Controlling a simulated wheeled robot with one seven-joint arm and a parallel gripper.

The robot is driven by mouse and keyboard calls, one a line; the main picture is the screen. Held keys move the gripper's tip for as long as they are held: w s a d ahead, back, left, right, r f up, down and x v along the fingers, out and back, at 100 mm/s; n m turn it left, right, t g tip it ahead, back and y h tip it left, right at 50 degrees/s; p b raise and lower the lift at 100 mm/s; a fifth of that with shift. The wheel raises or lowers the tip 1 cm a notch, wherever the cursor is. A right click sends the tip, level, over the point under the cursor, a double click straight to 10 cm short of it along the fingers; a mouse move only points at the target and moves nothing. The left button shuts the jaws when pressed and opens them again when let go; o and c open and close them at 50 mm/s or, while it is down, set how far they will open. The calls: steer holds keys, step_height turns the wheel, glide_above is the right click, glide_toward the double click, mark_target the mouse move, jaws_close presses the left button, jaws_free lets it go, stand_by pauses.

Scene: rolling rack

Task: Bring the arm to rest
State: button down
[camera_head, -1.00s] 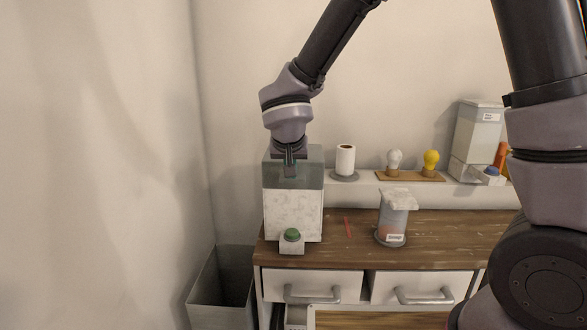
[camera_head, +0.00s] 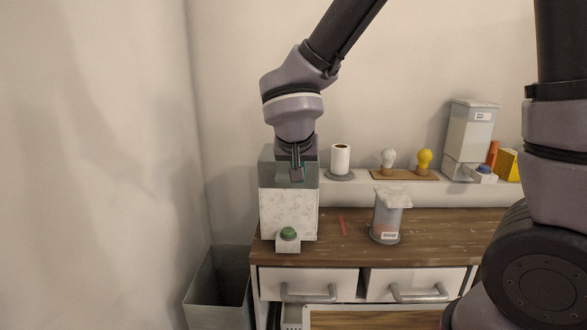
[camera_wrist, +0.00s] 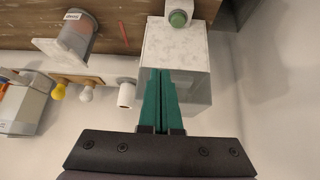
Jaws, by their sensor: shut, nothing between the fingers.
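My gripper (camera_head: 297,172) is in front of the upper, grey see-through part of a white speckled box (camera_head: 288,213) in the head view. Its two fingers are together with nothing between them. In the wrist view the green fingers of my gripper (camera_wrist: 160,82) lie side by side and overlap the box (camera_wrist: 178,45). My arm reaches down to it from the upper right. I cannot tell whether the fingertips touch the box.
A green button (camera_head: 288,233) sits at the box's front. A lidded jar (camera_head: 387,218) and red stick (camera_head: 343,226) are on the wooden top (camera_head: 440,225). A shelf behind holds a paper roll (camera_head: 340,160), two bulbs and a dispenser (camera_head: 470,135). A bin (camera_head: 217,290) stands left.

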steer(key=d+r+m+g, duration=0.1)
steer(key=d+r, duration=0.2)
steer(key=d, duration=0.3)
steer(key=d+r+m+h, duration=0.1)
steer(key=d+r, duration=0.2)
steer(key=d, duration=0.4)
steer(key=d+r+m+g, duration=0.1)
steer(key=d+r, duration=0.3)
steer(key=d, duration=0.2)
steer(key=s+d+r+t+y, duration=0.2)
steer(key=s+d+r+y, duration=0.1)
steer(key=s+d+r, duration=0.3)
steer(key=shift+s+d+r+m+y, duration=0.3)
steer(key=shift+s+d+r, duration=0.1)
steer(key=shift+r, duration=0.2)
